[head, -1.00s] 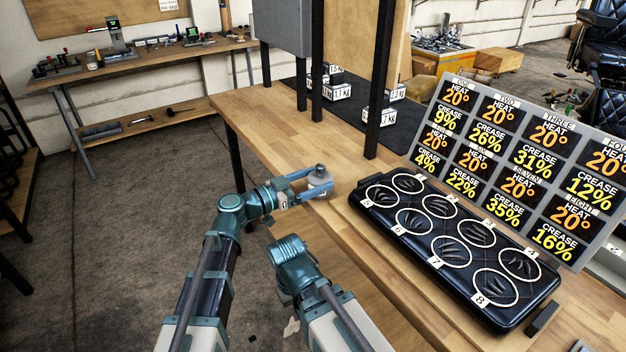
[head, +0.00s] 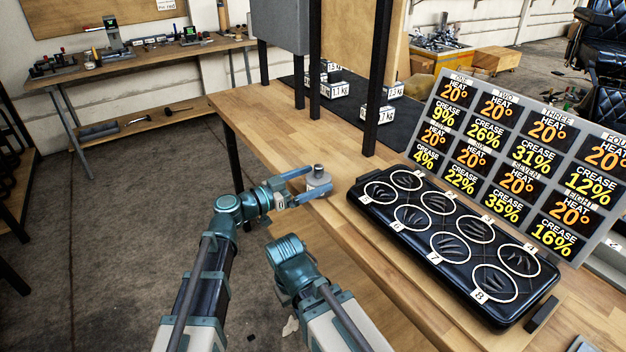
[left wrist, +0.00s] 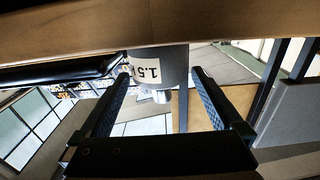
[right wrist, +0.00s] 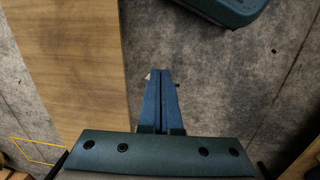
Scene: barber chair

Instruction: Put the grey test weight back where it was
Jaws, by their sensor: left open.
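The grey test weight (head: 318,178) is a short cylinder with a knob on top. It stands upright on the wooden bench near its left edge, left of the black pad. My left gripper (head: 322,181) is open, with one finger on each side of the weight. In the left wrist view, the weight (left wrist: 160,67) appears upside down with a "1.5" label, and gaps show between it and both fingers. My right gripper (right wrist: 160,75) has its fingers together and empty, over the floor beside a wooden surface.
A black pad (head: 462,232) with numbered ovals lies right of the weight. A display board (head: 520,165) stands behind it. Dark posts (head: 378,85) rise from the bench, with labelled weights (head: 341,89) on a dark mat beyond. Bare wood (head: 280,130) lies behind the left gripper.

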